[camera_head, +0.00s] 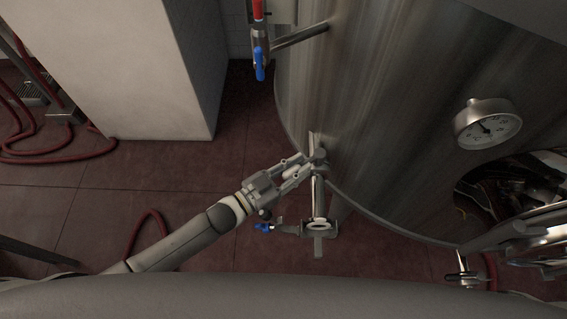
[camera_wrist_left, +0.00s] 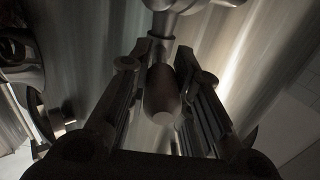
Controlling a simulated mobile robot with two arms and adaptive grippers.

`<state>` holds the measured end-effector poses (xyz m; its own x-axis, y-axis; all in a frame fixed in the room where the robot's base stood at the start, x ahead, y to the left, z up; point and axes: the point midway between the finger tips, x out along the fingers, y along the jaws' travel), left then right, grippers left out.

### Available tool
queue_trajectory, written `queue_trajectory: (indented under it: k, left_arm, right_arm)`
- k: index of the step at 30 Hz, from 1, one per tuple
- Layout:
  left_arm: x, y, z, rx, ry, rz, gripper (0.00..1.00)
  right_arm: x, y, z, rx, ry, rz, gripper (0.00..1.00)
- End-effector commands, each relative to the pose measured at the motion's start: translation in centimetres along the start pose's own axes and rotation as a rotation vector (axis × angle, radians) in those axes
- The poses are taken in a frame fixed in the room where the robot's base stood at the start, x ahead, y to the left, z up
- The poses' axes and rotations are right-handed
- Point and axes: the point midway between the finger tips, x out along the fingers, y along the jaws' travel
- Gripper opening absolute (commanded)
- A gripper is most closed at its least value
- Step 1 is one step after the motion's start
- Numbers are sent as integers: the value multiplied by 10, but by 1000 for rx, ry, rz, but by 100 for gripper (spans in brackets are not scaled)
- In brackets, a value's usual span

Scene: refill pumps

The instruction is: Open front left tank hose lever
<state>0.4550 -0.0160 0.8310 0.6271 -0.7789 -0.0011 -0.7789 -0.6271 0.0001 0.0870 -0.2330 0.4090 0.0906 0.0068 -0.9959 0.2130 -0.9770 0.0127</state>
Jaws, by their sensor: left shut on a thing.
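The large steel tank (camera_head: 370,100) fills the middle and right of the head view. A metal outlet pipe with a valve (camera_head: 318,195) comes off its lower front left. My left gripper (camera_head: 304,166) reaches in from the left to the top of this pipe, against the tank wall. In the left wrist view, a rounded metal lever handle (camera_wrist_left: 162,95) sits between the two fingers, and the left gripper (camera_wrist_left: 164,65) is shut on it. Its joint to the fitting is partly hidden. A small blue handle (camera_head: 264,227) is on the lower pipe fitting. My right gripper is not in view.
Another blue valve handle (camera_head: 259,65) hangs from a pipe at the tank's upper left. A round gauge (camera_head: 487,124) is on the tank. A white wall block (camera_head: 130,70) stands at left. Red hoses (camera_head: 60,157) lie on the tiled floor, which is otherwise mostly clear.

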Motion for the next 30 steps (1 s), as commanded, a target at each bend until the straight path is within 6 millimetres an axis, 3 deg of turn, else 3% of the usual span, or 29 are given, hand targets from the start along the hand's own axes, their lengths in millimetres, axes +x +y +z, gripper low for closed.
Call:
queue_trajectory:
  k: [17,18,22,30]
  left_arm:
    - [5,10,2,-3,-1,-12,0]
    - [5,10,2,-3,-1,-12,25]
    - [5,9,2,-2,-1,-13,42]
    - [6,8,1,-1,0,-15,43]
  right_arm:
    - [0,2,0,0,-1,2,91]
    - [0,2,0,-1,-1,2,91]
    - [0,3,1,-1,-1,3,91]
    - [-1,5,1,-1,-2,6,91]
